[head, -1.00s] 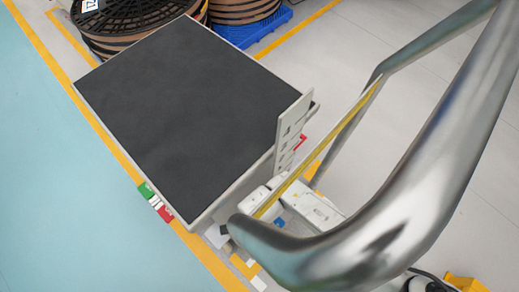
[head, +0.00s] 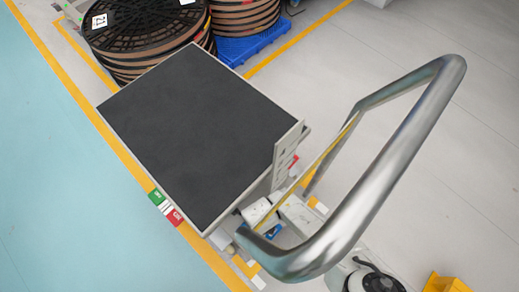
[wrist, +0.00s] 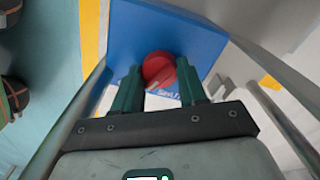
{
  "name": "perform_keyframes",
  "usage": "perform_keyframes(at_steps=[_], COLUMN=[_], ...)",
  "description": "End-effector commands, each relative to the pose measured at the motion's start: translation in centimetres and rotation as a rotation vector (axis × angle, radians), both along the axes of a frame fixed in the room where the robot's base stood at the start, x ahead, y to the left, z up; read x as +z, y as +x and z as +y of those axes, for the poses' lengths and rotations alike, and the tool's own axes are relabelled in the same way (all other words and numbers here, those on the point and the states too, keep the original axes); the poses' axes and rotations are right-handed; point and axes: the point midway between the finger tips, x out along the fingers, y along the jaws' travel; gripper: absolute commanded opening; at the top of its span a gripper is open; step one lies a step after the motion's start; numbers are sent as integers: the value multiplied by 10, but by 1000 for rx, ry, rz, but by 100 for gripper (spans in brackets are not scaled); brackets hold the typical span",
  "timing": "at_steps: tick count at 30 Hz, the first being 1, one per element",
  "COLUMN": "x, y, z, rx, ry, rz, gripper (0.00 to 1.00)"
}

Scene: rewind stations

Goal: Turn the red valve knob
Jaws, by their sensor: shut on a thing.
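The red valve knob (wrist: 158,62) is a round red disc on a blue panel (wrist: 195,35) in the wrist view. My gripper (wrist: 160,76) has its two dark green fingers on either side of the knob and is shut on it. The lower part of the knob shows between the fingers, with a lighter mark on its face. I cannot make out the knob or my gripper in the head view.
A thick metal rail (head: 400,150) loops across the right of the head view, beside a dark-topped table (head: 195,130). Cable reels (head: 145,40) stand behind the table, partly near a blue pallet (head: 255,45). Open grey floor (head: 440,40) lies at the right.

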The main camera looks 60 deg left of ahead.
Motion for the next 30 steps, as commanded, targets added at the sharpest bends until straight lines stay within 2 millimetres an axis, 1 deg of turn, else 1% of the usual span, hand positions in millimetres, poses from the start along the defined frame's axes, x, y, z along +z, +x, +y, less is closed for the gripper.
perform_keyframes(at_steps=[9, 21, 22, 29, 30], x=[0, 0, 0, 2, 2], y=[-1, -1, -1, -1, -1], z=[1, 1, 1, 3, 3], rx=[-68, -71, -71, -69, -69], ry=[2, 3, 4, 7, 7], rz=[1, 1, 2, 4, 4], gripper=[11, 11, 44, 66, 67])
